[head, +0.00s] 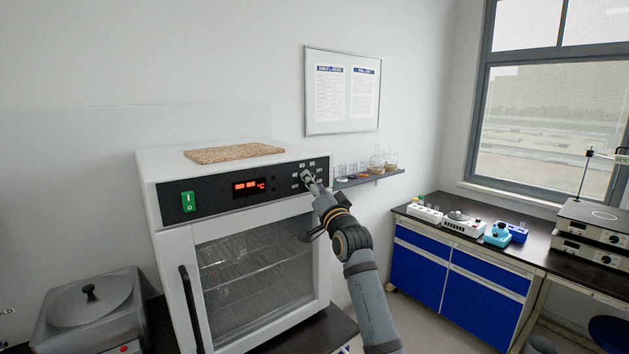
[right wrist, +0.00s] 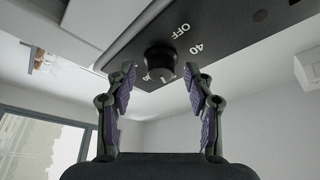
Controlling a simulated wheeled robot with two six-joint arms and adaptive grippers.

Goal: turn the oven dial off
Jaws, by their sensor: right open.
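The white oven (head: 225,220) stands at centre left with a black control panel (head: 220,199). Its dial is at the panel's right end, partly covered by my right gripper (head: 311,184) in the head view. In the right wrist view, the round black dial (right wrist: 159,63) shows clearly, with OFF and 40 printed beside it. A small light mark shows on its near side, but its exact setting is unclear. My right gripper (right wrist: 160,80) is open, with one finger on each side of the dial. I cannot tell whether either finger touches it. My left gripper is out of view.
A red display (head: 249,187) and green switch (head: 188,202) are on the panel. A cork board (head: 234,152) lies on the oven. A wall shelf (head: 369,179) with glassware is close to the right of my gripper. A lidded metal bath (head: 90,305) stands at lower left.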

